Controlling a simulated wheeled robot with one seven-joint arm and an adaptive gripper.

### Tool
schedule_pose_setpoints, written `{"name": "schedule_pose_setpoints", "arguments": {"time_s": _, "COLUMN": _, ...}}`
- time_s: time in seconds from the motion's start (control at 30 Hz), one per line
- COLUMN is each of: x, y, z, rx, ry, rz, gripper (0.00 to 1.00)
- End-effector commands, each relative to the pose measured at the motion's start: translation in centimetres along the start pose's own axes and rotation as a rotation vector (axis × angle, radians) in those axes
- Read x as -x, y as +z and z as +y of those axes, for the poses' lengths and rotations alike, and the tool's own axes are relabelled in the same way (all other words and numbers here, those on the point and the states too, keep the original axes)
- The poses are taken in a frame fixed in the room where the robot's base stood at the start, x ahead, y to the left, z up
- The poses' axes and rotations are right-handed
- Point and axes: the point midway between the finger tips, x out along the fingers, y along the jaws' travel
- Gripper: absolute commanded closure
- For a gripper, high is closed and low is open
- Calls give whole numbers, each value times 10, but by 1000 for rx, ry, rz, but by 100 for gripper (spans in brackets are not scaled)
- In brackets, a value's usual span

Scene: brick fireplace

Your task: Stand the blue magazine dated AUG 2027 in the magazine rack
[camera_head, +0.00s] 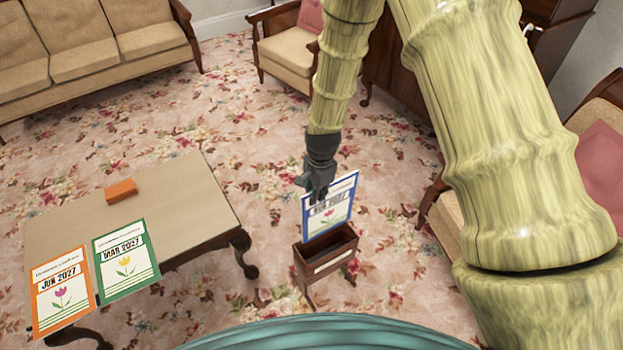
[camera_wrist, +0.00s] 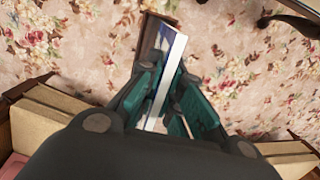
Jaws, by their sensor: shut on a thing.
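The blue-bordered magazine (camera_head: 330,210), with a tulip on its cover, is upright in my gripper (camera_head: 318,192). Its month is partly covered by the gripper; "2027" can be read. The magazine is at the wooden magazine rack (camera_head: 326,268), its lower edge at or just behind the rack's opening; I cannot tell how far inside it is. In the wrist view my gripper (camera_wrist: 163,100) is shut on the magazine, seen edge-on (camera_wrist: 172,60), with the brown rack (camera_wrist: 149,40) beyond it.
A low table (camera_head: 180,200) stands left of the rack. On it lie an orange-bordered JUN 2027 magazine (camera_head: 62,290), a green-bordered MAR 2027 magazine (camera_head: 126,258) and an orange block (camera_head: 121,191). A sofa (camera_head: 90,50) and armchair (camera_head: 290,45) stand behind. Floral carpet around the rack is open.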

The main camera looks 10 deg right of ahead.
Motion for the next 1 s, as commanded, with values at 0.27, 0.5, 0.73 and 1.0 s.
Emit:
{"name": "schedule_pose_setpoints", "arguments": {"time_s": 0.27, "x": -13, "y": -2, "z": 0, "rx": 0, "ry": 4, "rz": 0, "gripper": 100}}
{"name": "schedule_pose_setpoints", "arguments": {"time_s": 0.5, "x": -28, "y": -2, "z": 0, "rx": 1, "ry": 3, "rz": -1, "gripper": 100}}
{"name": "schedule_pose_setpoints", "arguments": {"time_s": 0.73, "x": -42, "y": -2, "z": 0, "rx": 2, "ry": 3, "rz": 0, "gripper": 100}}
{"name": "schedule_pose_setpoints", "arguments": {"time_s": 1.0, "x": -58, "y": -3, "z": 0, "rx": 2, "ry": 3, "rz": -1, "gripper": 100}}
